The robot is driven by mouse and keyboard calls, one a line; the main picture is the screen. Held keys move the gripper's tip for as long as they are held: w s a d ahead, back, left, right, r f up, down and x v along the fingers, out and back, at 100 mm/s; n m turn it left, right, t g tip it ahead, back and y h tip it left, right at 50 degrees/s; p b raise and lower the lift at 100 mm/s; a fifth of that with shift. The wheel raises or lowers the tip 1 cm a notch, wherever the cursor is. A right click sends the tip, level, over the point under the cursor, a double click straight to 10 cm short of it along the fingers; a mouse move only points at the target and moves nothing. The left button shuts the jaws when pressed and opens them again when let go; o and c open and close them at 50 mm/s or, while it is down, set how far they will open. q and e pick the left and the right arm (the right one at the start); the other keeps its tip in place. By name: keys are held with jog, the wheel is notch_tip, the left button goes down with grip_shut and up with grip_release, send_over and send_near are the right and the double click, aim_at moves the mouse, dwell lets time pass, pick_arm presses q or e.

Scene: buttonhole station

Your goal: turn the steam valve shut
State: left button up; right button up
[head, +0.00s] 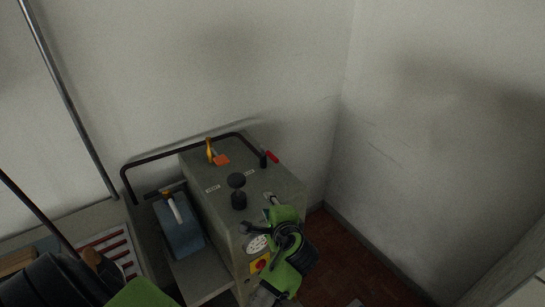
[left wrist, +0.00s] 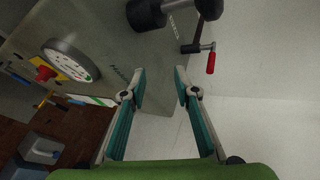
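A valve with a red lever handle (head: 271,156) on a black stem stands at the back right of the grey machine's top; in the left wrist view the red handle (left wrist: 211,62) is at the upper right. A black round knob (head: 237,181) on a dark base stands nearer the middle; it also shows in the left wrist view (left wrist: 208,7). I cannot tell from any label which one is the steam valve. My left gripper (head: 259,212) is over the machine's front right part, apart from both. In the left wrist view its fingers (left wrist: 159,73) are spread with nothing between them. My right gripper is not in view.
The grey machine (head: 283,184) carries a white gauge (head: 257,243), a red button on yellow (head: 261,265) and a yellow handle by an orange tag (head: 221,159). A black rail (head: 180,145) runs behind. A blue-grey box (head: 180,230) stands left. White walls close off the back and right.

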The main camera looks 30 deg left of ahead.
aim_at(274, 157)
pick_arm(q)
jog(key=w+r+m+t+y, duration=0.2)
jog(key=w+r+m, duration=0.2)
jog(key=w+r, duration=0.25)
jog(key=b+x, duration=0.2)
jog(key=x, duration=0.2)
jog(key=b+x, duration=0.2)
jog(key=x, duration=0.2)
jog(key=b+x, duration=0.2)
jog(key=x, duration=0.1)
jog(key=shift+w+f, duration=0.45)
jog(key=shift+w, duration=0.1)
jog(key=shift+w+a+b, duration=0.45)
jog(key=shift+a+b, duration=0.05)
jog(key=shift+c, duration=0.3)
grip_shut()
